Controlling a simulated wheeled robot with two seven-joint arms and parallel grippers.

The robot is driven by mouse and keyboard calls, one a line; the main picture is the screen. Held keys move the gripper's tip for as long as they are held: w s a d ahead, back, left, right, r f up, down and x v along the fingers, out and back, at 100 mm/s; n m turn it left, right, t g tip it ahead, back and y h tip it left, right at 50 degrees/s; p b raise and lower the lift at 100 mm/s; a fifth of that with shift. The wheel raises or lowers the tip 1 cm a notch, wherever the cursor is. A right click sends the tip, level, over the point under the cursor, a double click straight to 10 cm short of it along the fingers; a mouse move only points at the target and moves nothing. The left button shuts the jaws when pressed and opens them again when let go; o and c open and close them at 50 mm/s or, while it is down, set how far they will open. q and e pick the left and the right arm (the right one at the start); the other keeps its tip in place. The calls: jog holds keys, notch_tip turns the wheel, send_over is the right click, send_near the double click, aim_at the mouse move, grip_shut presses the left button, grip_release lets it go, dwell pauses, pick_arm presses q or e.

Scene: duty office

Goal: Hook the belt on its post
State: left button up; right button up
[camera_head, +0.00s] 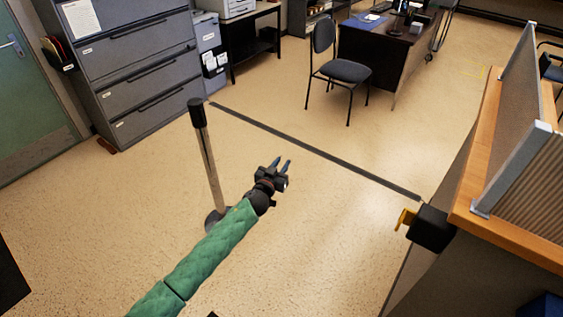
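A grey post (211,165) with a black head (198,113) stands upright on a round base left of centre. A long dark strip (315,151) runs from beside the post head to near the box. My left gripper (283,163) is in the middle, right of the post and left of the box, fingers apart and empty. My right gripper is not in view.
A wooden-topped counter (516,239) with a partition panel (518,130) stands at right. Grey filing cabinets (130,75) stand at upper left beside a green door (35,105). A chair (341,71) and dark desk (385,45) are at the back. The middle floor is clear.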

pick_arm(q)
jog(key=shift+w+d, duration=0.1)
jog(key=shift+w, duration=0.1)
grip_shut()
dwell(1.1)
grip_release()
